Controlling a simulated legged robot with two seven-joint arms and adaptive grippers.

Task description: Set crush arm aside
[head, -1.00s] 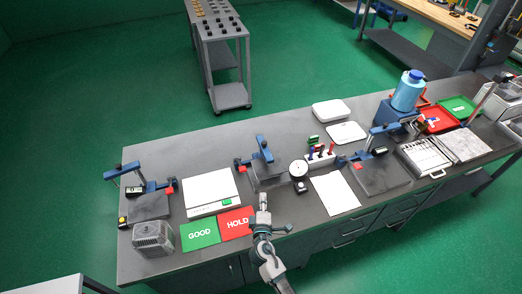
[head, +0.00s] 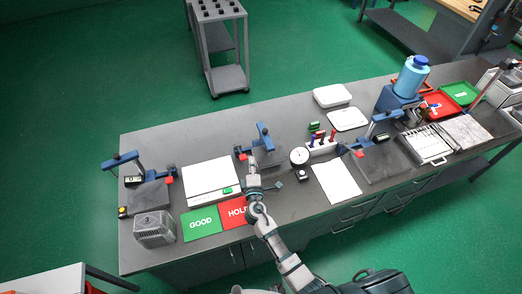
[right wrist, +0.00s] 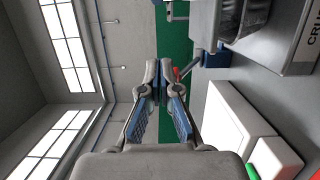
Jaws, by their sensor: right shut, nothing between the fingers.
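The middle blue press arm (head: 263,136) stands upright at the back of a grey block on the bench, with a red part (head: 242,154) at its left. In the right wrist view, a grey block (right wrist: 302,68) carries a partly cut-off label starting "CRUS". My right gripper (head: 252,163) is shut and empty, just in front of this station and overlapping its block in the head view. In the wrist view its fingertips (right wrist: 163,76) meet, with a red part just beyond them; contact cannot be told. My left gripper is not in view.
A white scale (head: 210,182), a green GOOD mat (head: 201,222) and a red HOLD mat (head: 234,211) lie to the left. A dial gauge (head: 299,156) and a white sheet (head: 336,183) are to the right. Similar blue-armed stations stand at both sides.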

